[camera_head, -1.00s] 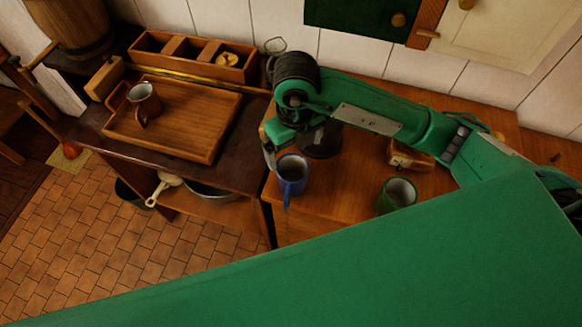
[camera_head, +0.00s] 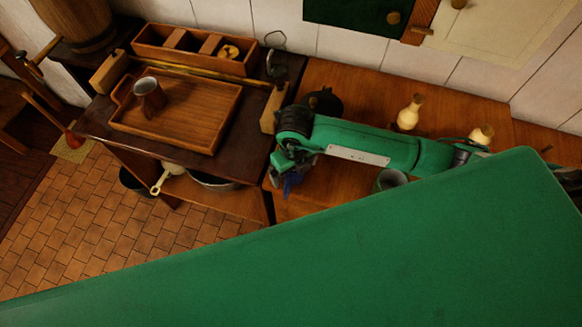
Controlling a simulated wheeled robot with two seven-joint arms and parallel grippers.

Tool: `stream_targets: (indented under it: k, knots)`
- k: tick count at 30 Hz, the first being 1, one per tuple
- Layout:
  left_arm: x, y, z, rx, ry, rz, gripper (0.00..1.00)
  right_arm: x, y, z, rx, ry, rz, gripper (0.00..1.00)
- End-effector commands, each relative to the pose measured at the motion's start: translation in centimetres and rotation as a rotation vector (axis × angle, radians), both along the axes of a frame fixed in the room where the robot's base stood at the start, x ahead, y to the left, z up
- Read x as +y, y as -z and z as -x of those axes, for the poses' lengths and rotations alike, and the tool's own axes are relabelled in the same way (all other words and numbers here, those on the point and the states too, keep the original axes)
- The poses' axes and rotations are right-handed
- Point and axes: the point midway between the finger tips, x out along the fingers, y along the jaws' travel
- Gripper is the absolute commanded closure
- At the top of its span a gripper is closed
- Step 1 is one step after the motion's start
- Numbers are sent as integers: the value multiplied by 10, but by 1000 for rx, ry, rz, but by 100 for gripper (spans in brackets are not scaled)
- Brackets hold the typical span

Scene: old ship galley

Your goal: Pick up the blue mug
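The blue mug (camera_head: 291,186) is on the wooden counter (camera_head: 335,195) near its left end. Only a small blue part shows below my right gripper (camera_head: 283,166), and the rest of the mug is hidden. My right arm comes in from the right and its wrist is over the mug. The fingers are mostly covered by the wrist, so I cannot tell if they are open or shut, or if they touch the mug. My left gripper is not in view.
A green mug (camera_head: 390,179) stands right of the blue one, partly behind my arm. A dark pot (camera_head: 323,100) and two pale bottle-shaped pieces (camera_head: 409,113) stand behind. At left, a wooden tray (camera_head: 190,137) holds a brown mug (camera_head: 148,93). A compartment box (camera_head: 190,58) stands behind it.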

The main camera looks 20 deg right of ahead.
Motion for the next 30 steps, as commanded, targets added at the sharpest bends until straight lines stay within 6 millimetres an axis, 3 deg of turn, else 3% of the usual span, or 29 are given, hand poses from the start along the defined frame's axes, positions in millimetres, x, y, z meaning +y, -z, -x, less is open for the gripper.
stream_targets:
  k: [7,15,25,30]
  knots:
    - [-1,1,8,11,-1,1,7,0,2,0,0,-1,0,3]
    - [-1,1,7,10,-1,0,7,0,2,0,0,-1,0,56]
    - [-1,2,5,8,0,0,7,0,-1,-1,-2,0,-1,57]
    - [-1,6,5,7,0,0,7,1,-15,-1,-4,-1,-2,57]
